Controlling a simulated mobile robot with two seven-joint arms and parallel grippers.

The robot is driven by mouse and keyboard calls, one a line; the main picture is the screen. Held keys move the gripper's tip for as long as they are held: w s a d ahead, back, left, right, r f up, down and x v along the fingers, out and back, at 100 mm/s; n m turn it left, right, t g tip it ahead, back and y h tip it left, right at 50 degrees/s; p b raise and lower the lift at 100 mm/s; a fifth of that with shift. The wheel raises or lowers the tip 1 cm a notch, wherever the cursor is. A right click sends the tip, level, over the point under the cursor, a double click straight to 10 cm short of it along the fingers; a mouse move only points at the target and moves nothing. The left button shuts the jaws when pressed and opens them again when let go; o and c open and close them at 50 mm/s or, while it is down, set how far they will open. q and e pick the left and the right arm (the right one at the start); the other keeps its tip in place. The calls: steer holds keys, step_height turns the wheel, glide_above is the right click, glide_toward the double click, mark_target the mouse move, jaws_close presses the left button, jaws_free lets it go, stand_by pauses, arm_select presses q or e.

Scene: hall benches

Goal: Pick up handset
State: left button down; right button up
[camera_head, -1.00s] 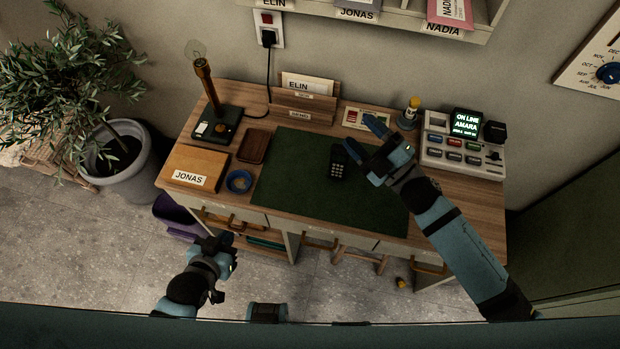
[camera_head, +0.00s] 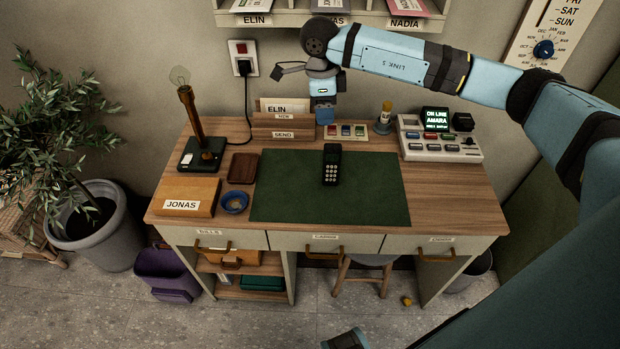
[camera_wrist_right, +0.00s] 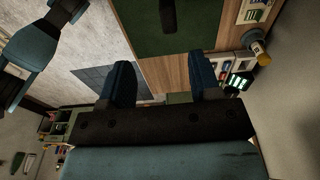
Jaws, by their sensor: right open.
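The handset (camera_head: 331,165) is a small black phone with pale keys. It lies on the dark green mat (camera_head: 284,197) in the middle of the desk, with its keys facing up. My right gripper (camera_head: 325,114) hangs at the back of the desk, beyond the handset and apart from it. In the right wrist view the two fingers (camera_wrist_right: 163,80) stand wide apart with nothing between them. A dark shape at the top of that view, on the green mat, looks like the handset (camera_wrist_right: 167,14).
Near the right gripper are a letter rack (camera_head: 285,127), a card panel (camera_head: 346,132) and a yellow-topped bottle (camera_head: 384,117). A console (camera_head: 440,145) stands at right. A lamp (camera_head: 203,155), JONAS box (camera_head: 187,196), brown tray (camera_head: 242,168) and blue bowl (camera_head: 234,202) stand left. The mat around the handset is clear.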

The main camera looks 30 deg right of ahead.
glide_above(333, 145)
steer(key=f, duration=0.5)
steer(key=a+f+p, duration=0.1)
steer(key=f, duration=0.1)
steer(key=shift+w+f, duration=0.15)
steer(key=shift+f, duration=0.55)
steer(key=f, duration=0.2)
steer(key=d+f+p, duration=0.1)
steer(key=f, duration=0.2)
steer(key=shift+s, duration=0.2)
steer(key=shift+c, duration=0.2)
jaws_close()
